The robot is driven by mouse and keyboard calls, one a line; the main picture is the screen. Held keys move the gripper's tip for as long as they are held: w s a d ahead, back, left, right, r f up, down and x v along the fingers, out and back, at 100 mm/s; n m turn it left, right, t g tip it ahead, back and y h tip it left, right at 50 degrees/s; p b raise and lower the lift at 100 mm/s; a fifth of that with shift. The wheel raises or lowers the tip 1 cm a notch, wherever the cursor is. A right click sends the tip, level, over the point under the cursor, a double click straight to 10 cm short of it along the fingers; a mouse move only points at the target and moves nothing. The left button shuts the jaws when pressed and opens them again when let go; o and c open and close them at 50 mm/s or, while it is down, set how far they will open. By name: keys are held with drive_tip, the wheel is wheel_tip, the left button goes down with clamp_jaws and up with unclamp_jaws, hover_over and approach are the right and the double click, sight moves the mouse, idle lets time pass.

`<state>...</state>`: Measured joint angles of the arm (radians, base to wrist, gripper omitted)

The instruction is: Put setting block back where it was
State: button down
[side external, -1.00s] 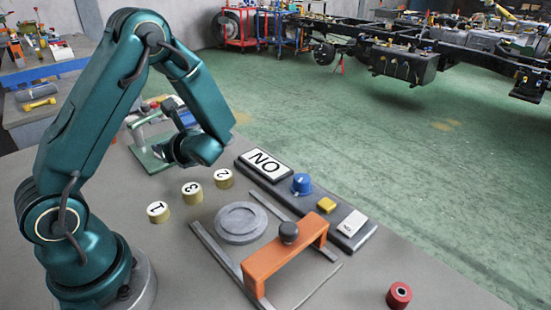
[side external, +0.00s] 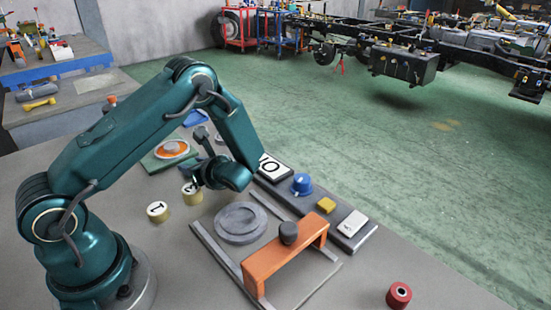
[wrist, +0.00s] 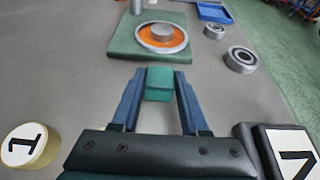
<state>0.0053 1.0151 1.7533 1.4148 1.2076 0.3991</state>
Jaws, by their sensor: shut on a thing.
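The setting block (wrist: 159,84) is a small green block between the tips of my gripper (wrist: 158,96) in the wrist view. The two blue fingers are shut on it. In the side view my gripper (side external: 197,176) hangs above the table near the numbered discs, and I cannot make out the block there. Ahead of the block in the wrist view is a green base (wrist: 120,46) bearing an orange ring with a grey centre (wrist: 162,35). The block appears apart from that base.
Disc 1 (side external: 158,211) stands on the table; another disc (side external: 191,196) is partly hidden by my gripper. A grey round plate (side external: 240,222), an orange bridge (side external: 285,262), a control panel (side external: 345,238) and a red roller (side external: 399,295) are nearby. Bearing rings (wrist: 242,60) and a blue tray (wrist: 214,12) lie farther off.

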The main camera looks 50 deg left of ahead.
drive_tip(key=shift+c, duration=2.1)
unclamp_jaws()
drive_tip(key=shift+f, duration=0.1)
drive_tip(key=v, duration=1.2)
drive_tip(key=shift+s+d+r+n, duration=0.1)
drive_tip(key=shift+s+r+n, duration=0.1)
drive_tip(key=shift+r+n, duration=0.2)
drive_tip(key=s+d+r+n+t+h, duration=0.5)
drive_tip(key=s+d+r+n+h, duration=0.4)
drive_tip(key=n, duration=0.8)
drive_tip(key=shift+s+d+r+t+h, duration=0.35)
drive_tip(key=shift+d+h, duration=1.1)
drive_tip(key=shift+h, duration=0.75)
